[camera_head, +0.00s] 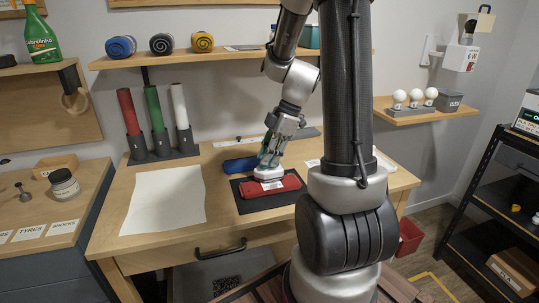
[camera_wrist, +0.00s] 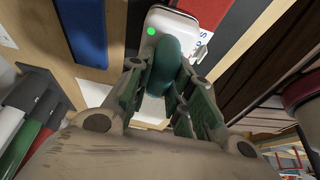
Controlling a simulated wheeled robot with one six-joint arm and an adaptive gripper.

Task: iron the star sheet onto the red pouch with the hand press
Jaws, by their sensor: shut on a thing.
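The hand press (camera_head: 268,173) is white with a teal handle. My gripper (camera_head: 270,157) is shut on this handle from above. In the wrist view my gripper (camera_wrist: 166,88) has its fingers on either side of the handle, and the press (camera_wrist: 158,22) shows a green light. The red pouch (camera_head: 284,190) lies on a dark mat (camera_head: 247,206) directly below the press; its red also shows in the wrist view (camera_wrist: 207,12). A small white patch (camera_head: 272,185) at the press's front edge may be the star sheet; its print is unreadable. I cannot tell whether the press touches it.
A blue roll or pouch (camera_head: 240,164) lies just behind the mat. A large white sheet (camera_head: 165,199) covers the table's left part. Red, green and white rolls (camera_head: 154,110) stand at the back left. A shelf (camera_head: 180,58) runs above.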

